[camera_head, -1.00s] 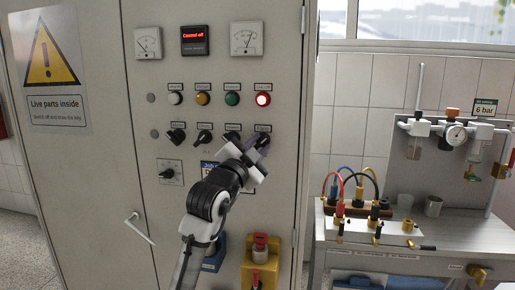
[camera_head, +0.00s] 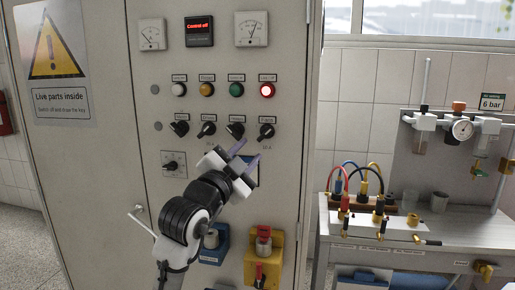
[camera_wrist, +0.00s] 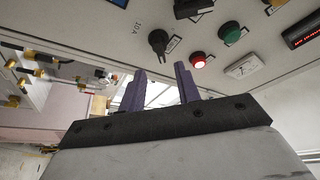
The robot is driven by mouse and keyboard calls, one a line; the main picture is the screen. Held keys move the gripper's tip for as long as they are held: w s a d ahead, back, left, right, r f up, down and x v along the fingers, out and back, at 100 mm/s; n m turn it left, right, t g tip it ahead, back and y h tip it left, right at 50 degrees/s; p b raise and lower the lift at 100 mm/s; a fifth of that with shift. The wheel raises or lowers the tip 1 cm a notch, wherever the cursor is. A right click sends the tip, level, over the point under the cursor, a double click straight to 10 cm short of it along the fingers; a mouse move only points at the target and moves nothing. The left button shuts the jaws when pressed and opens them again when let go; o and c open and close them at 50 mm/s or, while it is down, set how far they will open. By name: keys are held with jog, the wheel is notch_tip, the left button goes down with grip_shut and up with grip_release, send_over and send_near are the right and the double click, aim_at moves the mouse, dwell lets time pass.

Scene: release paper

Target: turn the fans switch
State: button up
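Several black rotary switches sit in a row on the grey cabinet door (camera_head: 225,75); their labels are too small to read, so I cannot tell which is fans. The rightmost switch (camera_head: 266,131) stands just above and right of my gripper (camera_head: 246,155). In the wrist view this switch (camera_wrist: 158,42) shows beside a "10 A" marking, apart from the fingers. My gripper's two purple fingers (camera_wrist: 161,88) are spread with nothing between them. The third switch (camera_head: 236,130) is above the fingers.
A lower dial (camera_head: 172,164), yellow switch box (camera_head: 263,262) and door handle (camera_head: 140,220) surround my arm. A bench (camera_head: 400,232) with cables stands right.

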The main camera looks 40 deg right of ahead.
jog(key=b+v, duration=0.1)
jog(key=v, duration=0.5)
dwell(0.3)
